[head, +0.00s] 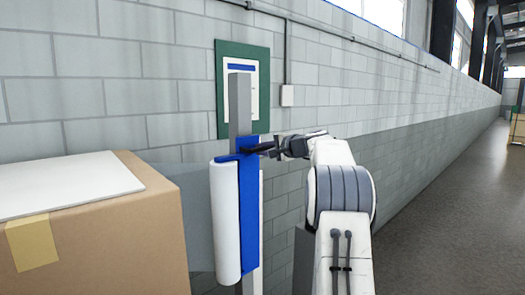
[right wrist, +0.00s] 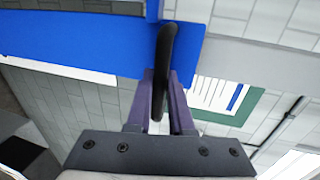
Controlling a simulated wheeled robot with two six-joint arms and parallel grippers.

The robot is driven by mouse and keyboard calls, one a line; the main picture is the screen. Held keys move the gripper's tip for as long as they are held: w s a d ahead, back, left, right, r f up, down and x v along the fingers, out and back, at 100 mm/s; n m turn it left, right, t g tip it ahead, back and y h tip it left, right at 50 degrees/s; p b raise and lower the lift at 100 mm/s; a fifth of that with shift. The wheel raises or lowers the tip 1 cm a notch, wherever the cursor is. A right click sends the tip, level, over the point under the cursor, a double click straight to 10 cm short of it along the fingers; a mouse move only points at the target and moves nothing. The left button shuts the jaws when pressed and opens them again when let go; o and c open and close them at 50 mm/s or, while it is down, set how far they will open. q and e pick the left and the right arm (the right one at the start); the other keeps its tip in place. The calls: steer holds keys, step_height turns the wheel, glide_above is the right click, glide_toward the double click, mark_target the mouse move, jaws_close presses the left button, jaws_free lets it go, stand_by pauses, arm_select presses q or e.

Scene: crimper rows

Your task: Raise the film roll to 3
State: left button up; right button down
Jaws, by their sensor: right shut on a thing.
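The white film roll (head: 226,222) stands upright on the left side of a blue carriage (head: 249,205) on a grey vertical mast (head: 239,95). A black handle (head: 259,148) sticks out from the carriage's upper part. My right gripper (head: 277,148) reaches in from the right and is shut on this handle. In the right wrist view, the handle (right wrist: 165,60) runs between the fingers of my right gripper (right wrist: 161,90), in front of the blue carriage (right wrist: 85,38). No number marks are readable on the mast. My left gripper is not in view.
A cardboard box (head: 110,235) with a white sheet (head: 65,183) on top stands at the left, with translucent film (head: 200,215) between it and the roll. A green board (head: 222,62) hangs on the block wall behind. Open floor (head: 450,220) lies at the right.

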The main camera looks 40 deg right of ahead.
steer(key=shift+r, duration=0.45)
steer(key=c, duration=0.9)
jaws_free()
steer(key=shift+o, duration=0.5)
steer(key=shift+f, duration=0.1)
steer(key=shift+f, duration=0.1)
steer(key=shift+s+b, duration=0.3)
steer(key=shift+b, duration=0.05)
steer(key=b+v, duration=0.5)
steer(key=v, duration=0.5)
